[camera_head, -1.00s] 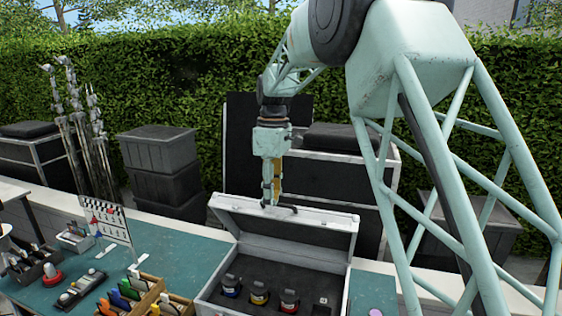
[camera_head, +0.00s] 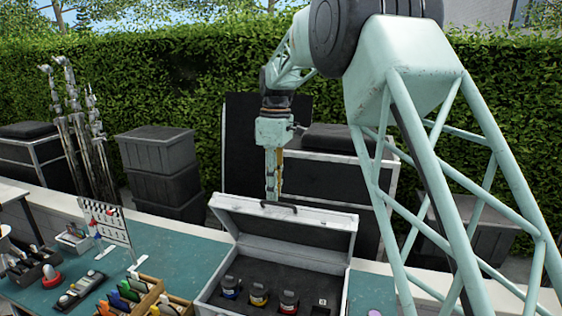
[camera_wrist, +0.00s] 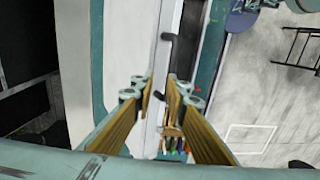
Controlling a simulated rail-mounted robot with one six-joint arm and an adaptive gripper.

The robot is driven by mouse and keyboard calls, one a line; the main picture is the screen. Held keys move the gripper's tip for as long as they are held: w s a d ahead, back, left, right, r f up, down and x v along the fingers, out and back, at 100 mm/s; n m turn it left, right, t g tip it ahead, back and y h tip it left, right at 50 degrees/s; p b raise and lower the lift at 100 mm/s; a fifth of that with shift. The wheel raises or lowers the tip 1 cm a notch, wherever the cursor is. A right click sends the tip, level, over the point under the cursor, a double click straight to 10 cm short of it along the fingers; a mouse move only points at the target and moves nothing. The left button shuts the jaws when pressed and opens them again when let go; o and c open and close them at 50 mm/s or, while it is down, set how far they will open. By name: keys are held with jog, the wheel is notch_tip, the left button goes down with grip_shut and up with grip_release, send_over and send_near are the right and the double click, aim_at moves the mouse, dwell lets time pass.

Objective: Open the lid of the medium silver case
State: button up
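The silver case (camera_head: 347,222) stands on the teal table with its lid (camera_head: 240,212) raised, tilted back from the base. A dark handle (camera_head: 279,205) is on the lid's top edge. Several dark jars, with blue, yellow and red bands, sit in the black foam inside. My gripper (camera_head: 272,196) points down at the lid's top edge, beside the handle. In the wrist view, the tan fingers of my gripper (camera_wrist: 160,88) are apart, with the pale lid edge (camera_wrist: 152,62) passing between or below them; contact cannot be told.
Left of the case are wooden trays (camera_head: 140,291) with coloured items, a clapperboard (camera_head: 105,222) and a red-and-white object (camera_head: 51,276). Grey crates (camera_head: 160,165) and dark cases stand behind the table. A purple disc (camera_head: 375,312) lies right of the case.

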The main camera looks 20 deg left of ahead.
jog(key=w+r, duration=0.7)
jog(key=shift+w+r, duration=0.2)
dwell(1.6)
dwell(0.4)
jog(key=shift+d, duration=0.1)
